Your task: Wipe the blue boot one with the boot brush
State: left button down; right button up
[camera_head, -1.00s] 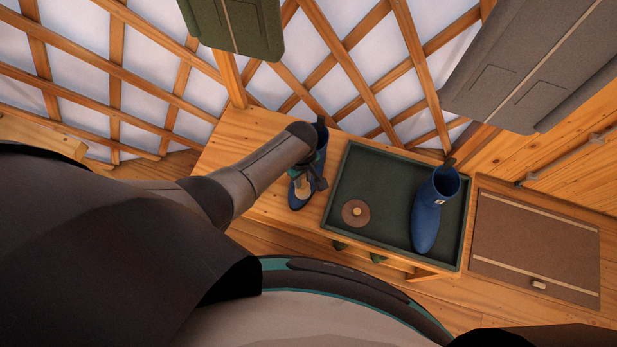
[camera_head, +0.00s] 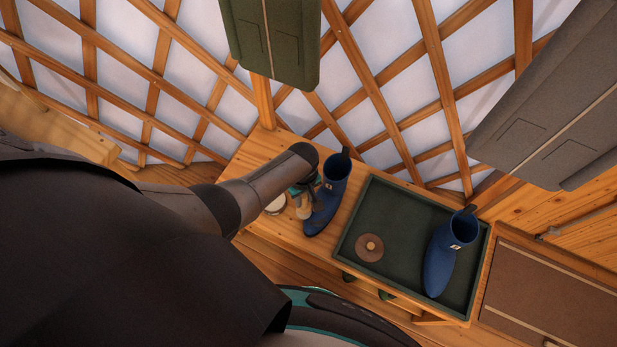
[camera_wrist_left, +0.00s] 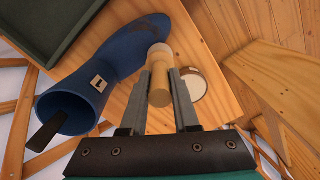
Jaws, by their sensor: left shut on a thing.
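A blue boot (camera_head: 335,191) stands on the wooden bench, and a second blue boot (camera_head: 440,262) stands in the green tray. I cannot tell which is called one. My left gripper (camera_head: 305,196) is beside the left boot, on its left side. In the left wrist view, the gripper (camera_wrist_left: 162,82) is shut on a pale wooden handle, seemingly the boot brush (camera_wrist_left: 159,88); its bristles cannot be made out. Whether brush and boot touch is unclear.
The green tray (camera_head: 376,187) also holds a brown disc with a knob (camera_head: 369,248). A round pale tin (camera_head: 275,204) sits on the bench (camera_head: 262,150) left of the gripper. A lattice wall rises behind; green and grey panels hang above.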

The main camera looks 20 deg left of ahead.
pick_arm(q)
jog(key=shift+d, duration=3.8)
jog(key=shift+a+p, duration=0.65)
jog(key=shift+a, duration=3.15)
jog(key=d, duration=0.6)
jog(key=shift+s+d+f, duration=0.15)
jog(key=shift+s+d, duration=0.2)
jog(key=shift+s, duration=0.05)
